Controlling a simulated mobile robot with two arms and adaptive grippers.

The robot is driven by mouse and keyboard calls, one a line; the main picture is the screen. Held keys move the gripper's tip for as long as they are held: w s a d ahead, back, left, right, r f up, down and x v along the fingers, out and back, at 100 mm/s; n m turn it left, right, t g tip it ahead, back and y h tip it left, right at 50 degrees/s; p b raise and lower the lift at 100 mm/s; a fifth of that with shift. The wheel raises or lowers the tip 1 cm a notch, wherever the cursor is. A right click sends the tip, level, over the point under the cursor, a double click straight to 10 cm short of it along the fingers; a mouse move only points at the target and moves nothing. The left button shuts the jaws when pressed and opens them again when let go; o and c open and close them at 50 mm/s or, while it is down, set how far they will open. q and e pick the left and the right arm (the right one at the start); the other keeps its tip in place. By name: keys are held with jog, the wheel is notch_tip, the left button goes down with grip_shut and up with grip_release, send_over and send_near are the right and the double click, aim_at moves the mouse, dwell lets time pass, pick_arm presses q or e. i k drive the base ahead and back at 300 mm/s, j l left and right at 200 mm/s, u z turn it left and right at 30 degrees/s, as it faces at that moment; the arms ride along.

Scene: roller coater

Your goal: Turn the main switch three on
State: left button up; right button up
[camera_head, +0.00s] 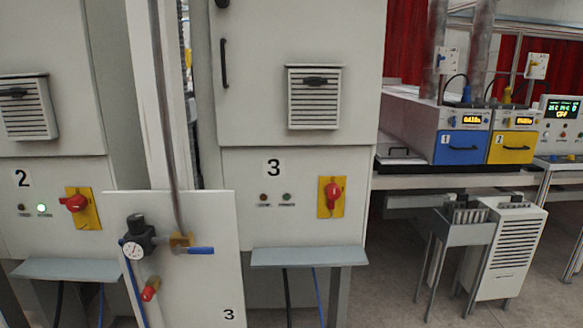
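The main switch three (333,195) is a red rotary knob on a yellow plate, on the front of the grey cabinet labelled 3 (273,168). Its knob stands about upright. The two small lamps (275,198) left of it look dark. For comparison, switch two (75,203) on the cabinet labelled 2 has its red knob turned about sideways, and a green lamp (41,209) beside it is lit. Neither of my grippers shows in the head view.
A pale panel marked 3 (215,290) with a gauge (133,249), a blue-handled valve (200,250) and a red-handled valve stands in front, left of the switch. A grey ledge (309,257) juts out below the switch. Blue and yellow units (459,148) stand on a table at right.

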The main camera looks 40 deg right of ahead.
aim_at(333, 191)
jog(key=z, duration=1.4)
